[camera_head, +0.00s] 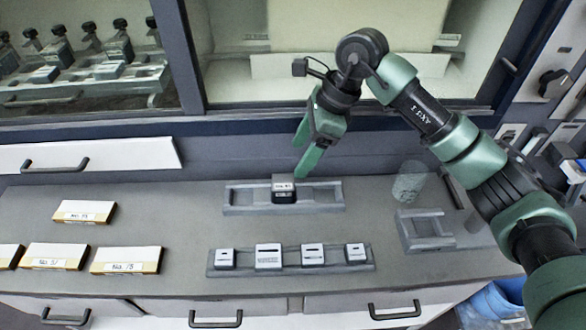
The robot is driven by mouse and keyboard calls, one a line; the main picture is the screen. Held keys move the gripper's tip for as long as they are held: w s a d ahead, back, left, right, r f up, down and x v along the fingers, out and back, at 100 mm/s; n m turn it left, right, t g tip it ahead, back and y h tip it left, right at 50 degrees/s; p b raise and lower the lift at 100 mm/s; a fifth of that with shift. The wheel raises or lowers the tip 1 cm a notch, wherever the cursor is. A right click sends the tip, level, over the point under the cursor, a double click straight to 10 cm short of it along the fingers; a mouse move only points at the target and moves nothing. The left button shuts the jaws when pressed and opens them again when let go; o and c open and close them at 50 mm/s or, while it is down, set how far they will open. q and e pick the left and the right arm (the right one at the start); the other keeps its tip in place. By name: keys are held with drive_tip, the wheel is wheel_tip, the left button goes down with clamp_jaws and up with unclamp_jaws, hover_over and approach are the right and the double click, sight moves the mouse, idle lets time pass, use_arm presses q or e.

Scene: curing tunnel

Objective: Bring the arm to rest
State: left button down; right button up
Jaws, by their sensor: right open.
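My right arm (455,140) comes in from the right, dark with green sections. It reaches over the counter (180,215) and bends down at the wrist. My right gripper (309,150) is open, with its green fingers pointing down and left. It appears empty and is just above and right of a small dark block with a white label (284,189). That block sits in a grey rack (240,198) at the back of the counter. From this angle I cannot tell the exact gap between the fingers and the block. My left gripper is not in view.
A front rack (300,271) holds several small white-topped blocks. Several labelled flat boxes (85,211) lie at the left. An empty grey holder (425,230) and a clear cup (409,182) stand at the right. A framed window (340,110) edges the back.

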drive_tip(key=shift+d+r, duration=0.25)
drive_tip(key=shift+r, duration=0.35)
